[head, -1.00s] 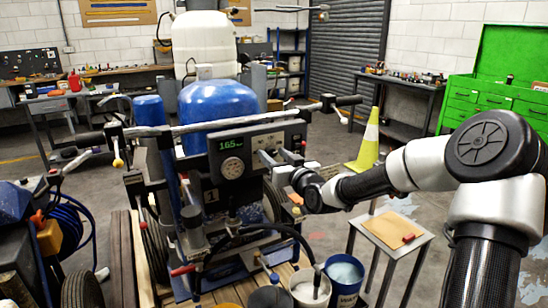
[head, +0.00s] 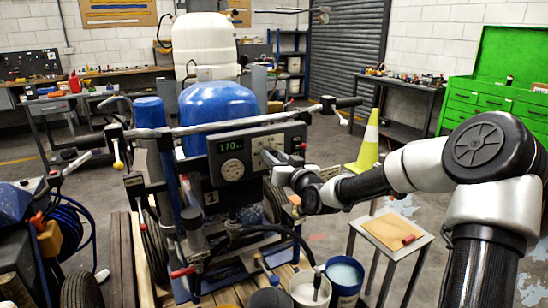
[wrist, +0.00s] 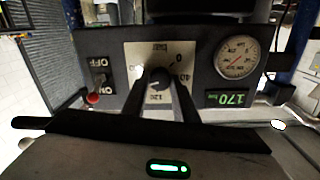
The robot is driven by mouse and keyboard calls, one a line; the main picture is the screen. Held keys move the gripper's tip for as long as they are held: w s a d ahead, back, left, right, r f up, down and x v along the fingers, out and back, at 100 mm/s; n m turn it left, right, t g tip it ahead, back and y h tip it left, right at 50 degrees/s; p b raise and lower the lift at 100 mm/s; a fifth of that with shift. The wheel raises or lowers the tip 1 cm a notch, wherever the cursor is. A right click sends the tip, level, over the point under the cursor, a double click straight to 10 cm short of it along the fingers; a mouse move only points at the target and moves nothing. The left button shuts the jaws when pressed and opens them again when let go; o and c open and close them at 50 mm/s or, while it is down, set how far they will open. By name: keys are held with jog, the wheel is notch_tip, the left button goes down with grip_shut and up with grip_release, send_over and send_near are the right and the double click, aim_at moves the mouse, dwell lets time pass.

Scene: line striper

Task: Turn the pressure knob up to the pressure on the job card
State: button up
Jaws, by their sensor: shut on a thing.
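The pressure knob (wrist: 157,80) is dark and round, on a pale dial plate (wrist: 136,60) of the striper's control panel. My gripper (wrist: 158,92) is shut on the knob, one finger on each side, in the wrist view. In the head view my gripper (head: 268,158) reaches the panel (head: 245,136) from the right and hides most of the knob. The green display (head: 229,147) reads about 170; it also shows upside down in the wrist view (wrist: 228,98). A round gauge (wrist: 237,57) sits beside it. I cannot make out a job card with readable writing.
A small stool (head: 372,240) with a tan sheet (head: 390,229) and a red marker (head: 409,240) stands below my arm. Buckets (head: 344,275) stand in front of the striper. A yellow cone (head: 368,145) is behind.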

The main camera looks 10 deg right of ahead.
jog(key=o, duration=1.1)
jog(key=shift+c, duration=0.2)
jog(key=p+v, duration=0.2)
jog(key=v, duration=1.5)
jog(key=shift+s+p, duration=0.25)
jog(key=shift+p, duration=0.05)
jog(key=shift+d+r, duration=0.1)
